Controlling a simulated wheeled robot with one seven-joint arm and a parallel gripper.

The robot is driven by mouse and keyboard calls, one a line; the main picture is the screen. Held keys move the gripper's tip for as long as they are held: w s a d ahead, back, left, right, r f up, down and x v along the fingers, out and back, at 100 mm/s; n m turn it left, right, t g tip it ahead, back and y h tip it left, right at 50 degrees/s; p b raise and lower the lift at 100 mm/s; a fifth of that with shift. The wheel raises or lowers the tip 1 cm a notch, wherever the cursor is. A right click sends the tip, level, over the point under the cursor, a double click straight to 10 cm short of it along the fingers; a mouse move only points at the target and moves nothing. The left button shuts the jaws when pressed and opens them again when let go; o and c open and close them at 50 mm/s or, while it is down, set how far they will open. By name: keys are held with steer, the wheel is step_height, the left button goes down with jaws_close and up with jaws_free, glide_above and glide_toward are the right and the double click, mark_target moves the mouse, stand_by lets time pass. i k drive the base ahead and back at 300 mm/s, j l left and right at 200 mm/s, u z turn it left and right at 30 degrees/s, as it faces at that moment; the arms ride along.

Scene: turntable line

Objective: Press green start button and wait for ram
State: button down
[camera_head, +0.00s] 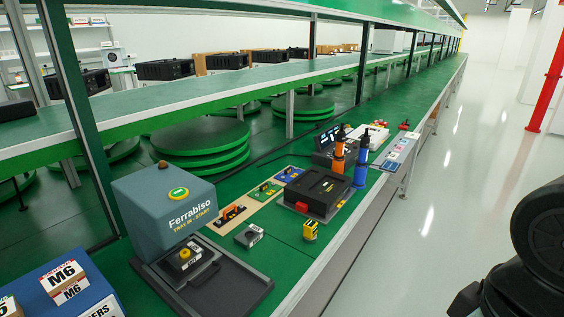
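A blue-grey press housing (165,203) labelled "Ferrabiso TRAY IN = START" stands on the green bench at the left front. A green button (178,193) with a yellow rim sits on its sloped top. A small dark amber knob or lamp (163,163) is behind the button. Below the housing's front, a dark block with a yellow round top (184,254) sits on the dark base. A flat black tray (218,284) extends in front of it. I cannot make out the ram. My gripper is not in view; only dark rounded parts of my arm show at the right edge.
M6 boxes (64,280) stand at the front left. A grey block (249,236), a yellow tool (310,230), a black case (315,189) and orange and blue screwdrivers (361,160) occupy the bench. A shelf with green posts rises behind. The aisle floor (480,150) is clear.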

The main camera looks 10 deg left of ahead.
mark_target(178, 192)
steer(key=u, duration=1.45)
